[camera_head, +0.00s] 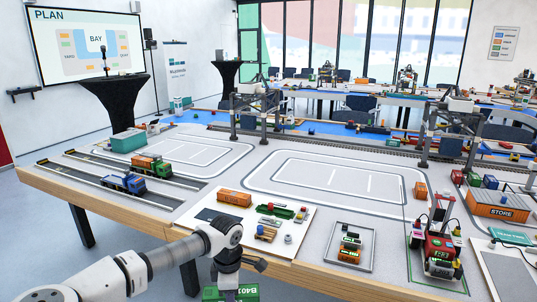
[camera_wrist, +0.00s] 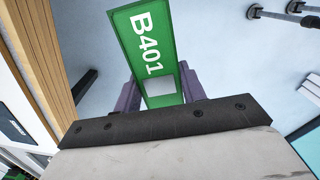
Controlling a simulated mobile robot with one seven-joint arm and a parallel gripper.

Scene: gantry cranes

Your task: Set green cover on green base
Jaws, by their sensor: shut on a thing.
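My gripper (camera_wrist: 159,92) is shut on the green cover (camera_wrist: 149,45), a flat green piece marked B401 with a pale square on it. In the head view the cover (camera_head: 231,293) hangs below my wrist at the bottom edge, in front of the table's front edge and partly cut off by the frame. The wrist view shows the floor beneath it. A long green open piece (camera_head: 277,211), which looks like the green base, lies on the white board (camera_head: 212,228) near the table's front. It holds small parts too small to tell. The cover is well apart from it.
An orange container (camera_head: 234,197) and a smaller orange piece (camera_head: 266,233) stand on the same board. Toy trucks (camera_head: 124,183) stand on the left lanes. The wooden table edge (camera_head: 128,223) runs along the front.

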